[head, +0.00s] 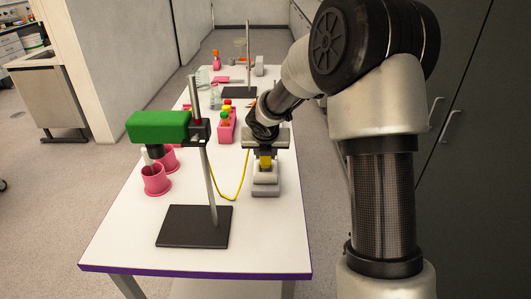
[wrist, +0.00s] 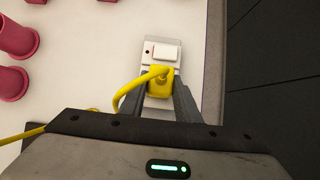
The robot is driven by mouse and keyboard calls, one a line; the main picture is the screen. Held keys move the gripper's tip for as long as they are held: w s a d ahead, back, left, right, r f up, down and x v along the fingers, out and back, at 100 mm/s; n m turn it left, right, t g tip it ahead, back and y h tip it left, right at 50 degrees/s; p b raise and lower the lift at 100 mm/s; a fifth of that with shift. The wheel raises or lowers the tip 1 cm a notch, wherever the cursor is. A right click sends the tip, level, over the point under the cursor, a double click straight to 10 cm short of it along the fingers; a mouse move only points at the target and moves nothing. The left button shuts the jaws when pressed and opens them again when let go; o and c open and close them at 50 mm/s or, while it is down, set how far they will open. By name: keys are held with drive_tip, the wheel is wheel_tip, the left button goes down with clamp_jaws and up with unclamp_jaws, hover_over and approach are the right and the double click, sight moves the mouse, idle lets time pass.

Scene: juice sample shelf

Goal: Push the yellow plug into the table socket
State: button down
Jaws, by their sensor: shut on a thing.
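The yellow plug (wrist: 160,84) is between the fingers of my gripper (wrist: 161,98), which is shut on it. Its yellow cable loops off to the left in the wrist view. The plug (head: 265,162) also shows in the head view below my gripper (head: 265,152). The table socket (wrist: 150,54) is a pale block with a white switch and a small red dot, directly at the plug. In the head view the socket (head: 266,189) lies on the right part of the table. The plug's pins are hidden, so I cannot tell how far in it sits.
A black stand (head: 195,227) holding a green device (head: 158,126) is left of the socket. Pink cups (head: 156,180) stand at the table's left edge. A pink rack (head: 227,125) is behind. The table's right edge is close to the socket.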

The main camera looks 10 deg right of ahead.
drive_tip(key=shift+f+b, duration=0.3)
drive_tip(key=shift+f, duration=0.75)
idle(1.2)
drive_tip(key=c, duration=1.3)
unclamp_jaws()
drive_tip(key=shift+o, duration=0.2)
